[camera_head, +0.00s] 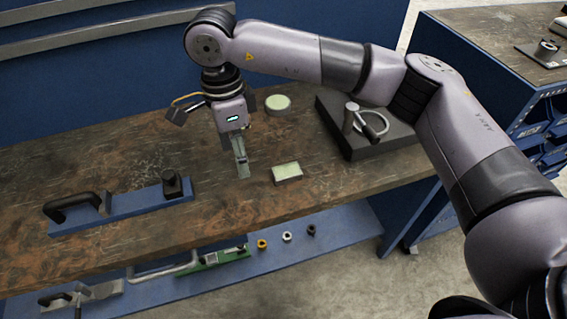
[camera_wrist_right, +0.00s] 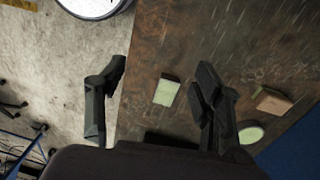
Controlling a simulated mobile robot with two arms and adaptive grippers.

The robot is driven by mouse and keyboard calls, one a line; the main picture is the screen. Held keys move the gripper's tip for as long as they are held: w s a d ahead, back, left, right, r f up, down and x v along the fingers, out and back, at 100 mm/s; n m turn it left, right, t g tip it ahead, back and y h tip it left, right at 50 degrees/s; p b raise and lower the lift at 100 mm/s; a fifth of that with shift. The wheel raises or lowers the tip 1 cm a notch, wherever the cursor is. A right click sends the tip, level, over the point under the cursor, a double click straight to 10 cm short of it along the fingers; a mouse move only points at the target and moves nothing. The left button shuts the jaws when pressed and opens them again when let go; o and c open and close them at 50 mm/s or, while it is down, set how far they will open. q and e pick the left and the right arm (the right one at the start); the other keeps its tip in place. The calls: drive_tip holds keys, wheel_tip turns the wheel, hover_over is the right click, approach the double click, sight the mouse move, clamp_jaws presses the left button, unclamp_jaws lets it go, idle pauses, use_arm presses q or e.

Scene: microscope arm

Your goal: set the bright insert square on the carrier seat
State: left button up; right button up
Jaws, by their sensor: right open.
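A rectangular block with a bright pale-green top (camera_head: 287,172) lies flat on the bench; I take it as the insert. In the wrist view this block (camera_wrist_right: 166,92) shows between the open fingers, apart from both. My right gripper (camera_head: 242,170) points down just left of the block in the head view. Its fingers (camera_wrist_right: 162,78) are spread and empty. A blue bar (camera_head: 135,208) with a black handle and black post lies at the left. I cannot tell which part is the carrier seat. My left gripper is out of view.
A round pale-green disc (camera_head: 278,103) lies behind the block. A second, brownish block (camera_wrist_right: 272,101) shows only in the wrist view. A dark base (camera_head: 375,145) with a metal handle stands at the right. The bench front is clear between the bar and the insert.

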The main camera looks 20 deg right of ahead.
drive_tip(key=w+d+r+t+h, duration=0.1)
drive_tip(key=w+d+r+h, duration=0.2)
drive_tip(key=d, duration=0.3)
drive_tip(key=p, duration=0.3)
hover_over(286, 170)
drive_tip(key=a, duration=0.2)
drive_tip(key=shift+m, duration=0.3)
drive_tip(key=f, duration=1)
drive_tip(key=shift+s+f, duration=0.25)
drive_tip(key=shift+s, duration=0.1)
drive_tip(key=shift+d+f, duration=0.15)
drive_tip(key=shift+f, duration=0.35)
drive_tip(key=shift+d+f+p, duration=0.1)
drive_tip(key=shift+f+p, duration=0.2)
drive_tip(key=shift+p, duration=0.05)
drive_tip(key=p+x, duration=0.1)
drive_tip(key=x, duration=0.2)
drive_tip(key=shift+w+d+f, duration=0.15)
drive_tip(key=shift+w+f, duration=0.05)
drive_tip(key=shift+f, duration=0.1)
drive_tip(key=shift+d+f, duration=0.1)
drive_tip(key=shift+f, duration=0.35)
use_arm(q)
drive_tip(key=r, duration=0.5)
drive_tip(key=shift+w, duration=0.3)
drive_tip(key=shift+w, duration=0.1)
use_arm(e)
clamp_jaws()
